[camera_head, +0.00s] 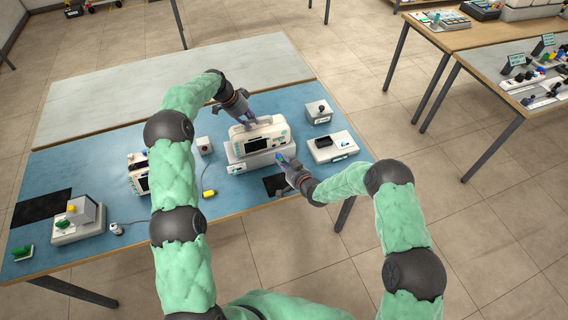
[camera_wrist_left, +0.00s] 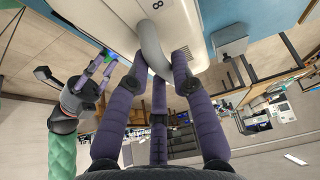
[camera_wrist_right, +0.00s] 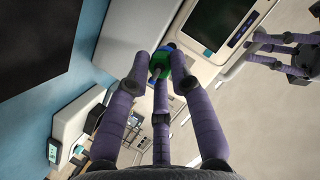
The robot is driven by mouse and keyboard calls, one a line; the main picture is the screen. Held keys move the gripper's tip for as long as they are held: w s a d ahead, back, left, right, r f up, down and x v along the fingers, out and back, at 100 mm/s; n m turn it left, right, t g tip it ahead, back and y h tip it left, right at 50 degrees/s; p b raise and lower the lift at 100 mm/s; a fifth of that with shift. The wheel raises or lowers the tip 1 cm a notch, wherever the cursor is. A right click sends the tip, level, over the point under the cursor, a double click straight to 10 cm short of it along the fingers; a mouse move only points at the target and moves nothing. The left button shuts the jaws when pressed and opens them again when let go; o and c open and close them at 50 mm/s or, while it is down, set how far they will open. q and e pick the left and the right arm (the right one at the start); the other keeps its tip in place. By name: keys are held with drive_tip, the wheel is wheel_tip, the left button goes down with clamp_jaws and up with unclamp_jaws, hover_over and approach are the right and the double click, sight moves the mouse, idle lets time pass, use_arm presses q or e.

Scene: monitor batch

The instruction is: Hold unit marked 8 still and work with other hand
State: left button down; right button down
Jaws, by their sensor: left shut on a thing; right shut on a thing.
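The white monitor unit (camera_head: 260,138) with a dark screen sits on a white base (camera_head: 240,165) on the blue mat. The left wrist view shows the mark 8 (camera_wrist_left: 184,5) on its casing and its grey handle (camera_wrist_left: 151,45). My left gripper (camera_head: 251,119) is shut on that handle from above. My right gripper (camera_head: 284,162) is shut on a small green and blue piece (camera_wrist_right: 160,64) in front of the unit's lower right. The screen (camera_wrist_right: 222,22) also shows in the right wrist view. Whether the piece touches the unit cannot be told.
Another monitor (camera_head: 139,182) stands left, partly behind my left arm. A yellow piece (camera_head: 209,193) with a cable lies between. Right are a white tray (camera_head: 345,151) and a box with a black knob (camera_head: 319,110). A box with a yellow knob (camera_head: 78,232) stands far left.

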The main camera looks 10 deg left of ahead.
use_arm(q)
drive_tip(key=c, duration=1)
unclamp_jaws()
drive_tip(key=shift+a+f, duration=0.1)
drive_tip(key=v, duration=1.2)
